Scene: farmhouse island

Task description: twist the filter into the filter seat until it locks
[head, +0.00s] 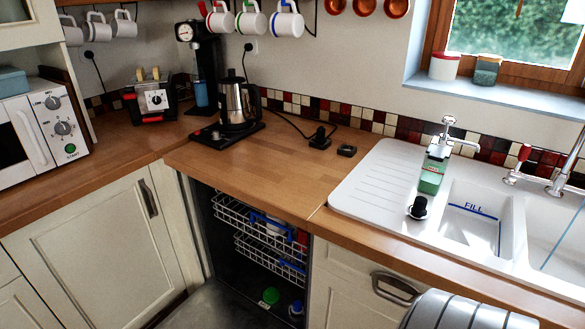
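An open dishwasher (216,245) stands under the counter with two wire racks inside. On its dark floor lies a small green round piece (270,295). To its right is a small pale piece with blue (296,309), close to the front edge. I cannot tell for sure whether either one is the filter or the filter seat. A small black knob-like object (418,208) stands on the sink's rim; what it is I cannot tell.
The upper rack (232,215) and lower rack (255,255) overhang the dishwasher floor. The lowered door (215,308) is at the bottom. A green bottle (432,175) stands beside the sink (375,185). The middle counter (265,165) is mostly clear.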

